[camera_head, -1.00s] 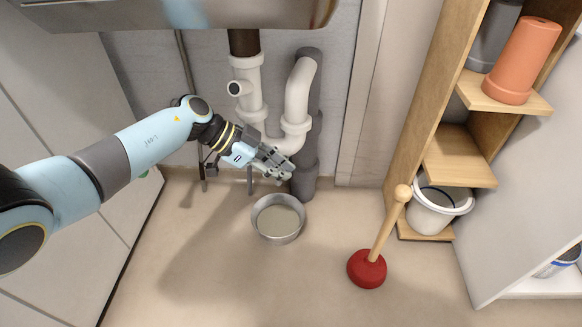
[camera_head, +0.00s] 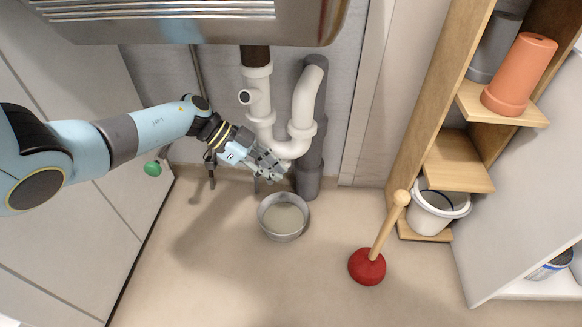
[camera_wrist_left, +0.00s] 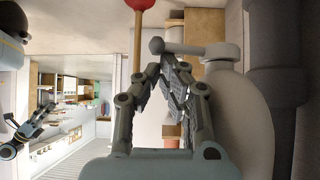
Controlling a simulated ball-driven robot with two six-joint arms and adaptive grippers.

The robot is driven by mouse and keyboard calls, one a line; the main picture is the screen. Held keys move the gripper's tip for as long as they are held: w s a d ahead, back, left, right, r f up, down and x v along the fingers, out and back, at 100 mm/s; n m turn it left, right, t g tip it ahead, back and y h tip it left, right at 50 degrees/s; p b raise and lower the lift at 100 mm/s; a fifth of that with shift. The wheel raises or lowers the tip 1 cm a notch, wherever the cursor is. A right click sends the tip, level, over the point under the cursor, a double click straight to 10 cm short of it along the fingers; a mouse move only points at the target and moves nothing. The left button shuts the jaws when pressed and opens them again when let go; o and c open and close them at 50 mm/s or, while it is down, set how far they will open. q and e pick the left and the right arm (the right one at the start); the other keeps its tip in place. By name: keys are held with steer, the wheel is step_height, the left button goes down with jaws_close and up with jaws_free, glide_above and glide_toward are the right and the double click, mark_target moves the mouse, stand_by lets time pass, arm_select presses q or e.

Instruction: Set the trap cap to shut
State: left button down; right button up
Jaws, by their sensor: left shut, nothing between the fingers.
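The white drain trap (camera_head: 304,100) hangs under the sink, its bend just behind my left gripper (camera_head: 280,174). In the left wrist view, the trap's pale pipe (camera_wrist_left: 245,115) fills the right side. A cap with a lever (camera_wrist_left: 188,48) juts from it to the left, ending in a round knob, just beyond the fingertips. My left gripper, which also shows in the left wrist view (camera_wrist_left: 174,68), is shut and empty. I cannot tell whether it touches the lever. In the head view the cap is hidden by the gripper. My right gripper (camera_wrist_left: 40,115) seems to show small at the wrist view's left.
A metal bowl (camera_head: 283,217) stands on the floor below the trap. A red plunger (camera_head: 367,267) stands to its right. A wooden shelf (camera_head: 459,160) with a white bucket (camera_head: 438,212) is at the right. The sink (camera_head: 190,22) hangs overhead. The front floor is clear.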

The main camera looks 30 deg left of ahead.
arm_select(q)
steer(key=shift+a, duration=0.2)
stand_by(0.3)
